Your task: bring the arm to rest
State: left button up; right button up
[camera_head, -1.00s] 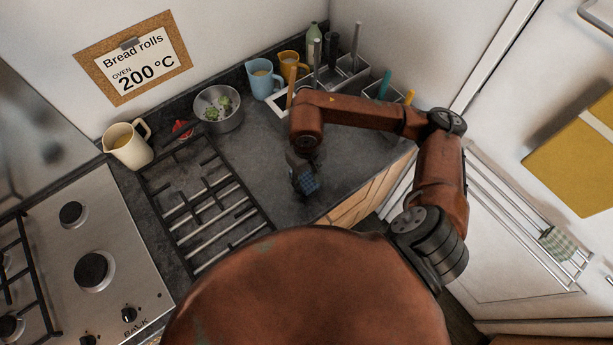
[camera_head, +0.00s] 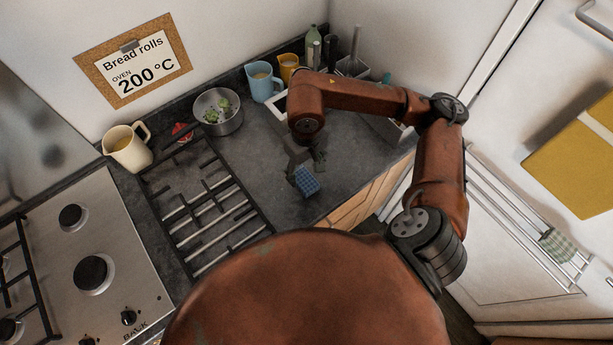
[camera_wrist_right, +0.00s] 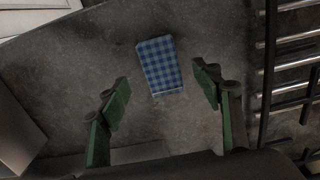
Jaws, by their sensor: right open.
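My right arm reaches in from the right in the head view. Its gripper (camera_head: 308,160) hangs over the dark worktop (camera_head: 260,190), next to a blue checked block or folded cloth (camera_head: 307,181). In the right wrist view the two green fingers of the gripper (camera_wrist_right: 162,95) stand wide apart and empty. The blue checked thing (camera_wrist_right: 160,66) lies on the worktop beyond and between the fingertips, not gripped. My left gripper is not in view.
A pan rack or hob grate (camera_head: 205,210) lies left of the gripper. A caddy with utensils (camera_head: 352,66) is in the corner behind my arm.

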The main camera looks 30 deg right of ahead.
notch_tip(320, 180, up, 6)
jog(key=shift+f, duration=0.25)
jog(key=shift+r, duration=0.1)
